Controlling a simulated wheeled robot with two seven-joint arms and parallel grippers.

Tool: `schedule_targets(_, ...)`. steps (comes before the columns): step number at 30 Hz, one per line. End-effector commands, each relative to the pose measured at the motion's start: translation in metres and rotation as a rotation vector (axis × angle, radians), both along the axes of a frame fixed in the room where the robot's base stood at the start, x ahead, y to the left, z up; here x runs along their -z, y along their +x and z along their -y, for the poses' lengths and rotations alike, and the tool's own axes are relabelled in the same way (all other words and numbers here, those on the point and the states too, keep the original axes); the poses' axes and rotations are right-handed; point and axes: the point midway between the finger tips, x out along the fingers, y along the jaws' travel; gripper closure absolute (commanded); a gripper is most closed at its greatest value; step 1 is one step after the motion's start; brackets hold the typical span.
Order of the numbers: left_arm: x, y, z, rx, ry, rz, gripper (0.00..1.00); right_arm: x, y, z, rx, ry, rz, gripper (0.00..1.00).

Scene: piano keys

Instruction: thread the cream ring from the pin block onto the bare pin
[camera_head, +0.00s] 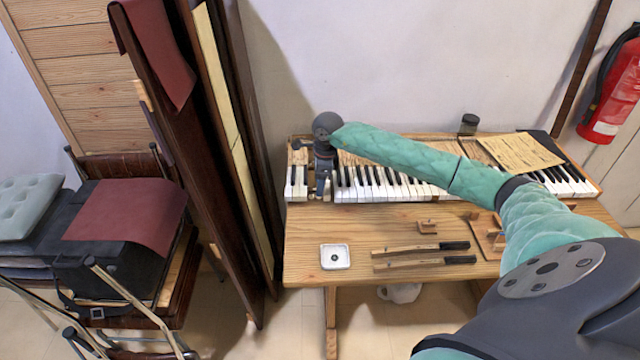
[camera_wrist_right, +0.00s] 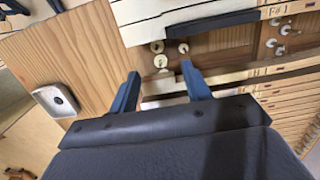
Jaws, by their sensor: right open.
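My right gripper (camera_head: 322,188) is over the left end of the keyboard in the head view. In the right wrist view its two blue fingers (camera_wrist_right: 161,77) are apart with nothing gripped between them. Small cream rings (camera_wrist_right: 157,47) show just beyond the fingertips on a wooden strip, which I take for the pin block (camera_wrist_right: 222,43). One more round cream piece with a dark centre (camera_wrist_right: 183,48) is beside them, near the right fingertip. I cannot tell which pin is bare. My left gripper is not in view.
White and black keys (camera_head: 380,184) run along the wooden table (camera_head: 310,225). A dark jar (camera_head: 468,124) stands behind.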

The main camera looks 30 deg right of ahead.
Motion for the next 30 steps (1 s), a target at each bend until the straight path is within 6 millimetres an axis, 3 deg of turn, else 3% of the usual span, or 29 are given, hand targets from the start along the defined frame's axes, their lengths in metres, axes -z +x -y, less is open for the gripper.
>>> schedule_targets(16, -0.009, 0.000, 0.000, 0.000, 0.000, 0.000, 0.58, -0.036, 0.000, 0.000, -0.001, 0.000, 0.000, 0.52)
schedule_targets(30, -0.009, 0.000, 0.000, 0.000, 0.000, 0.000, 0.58, -0.039, 0.000, 0.000, 0.000, -0.001, -0.001, 0.52)
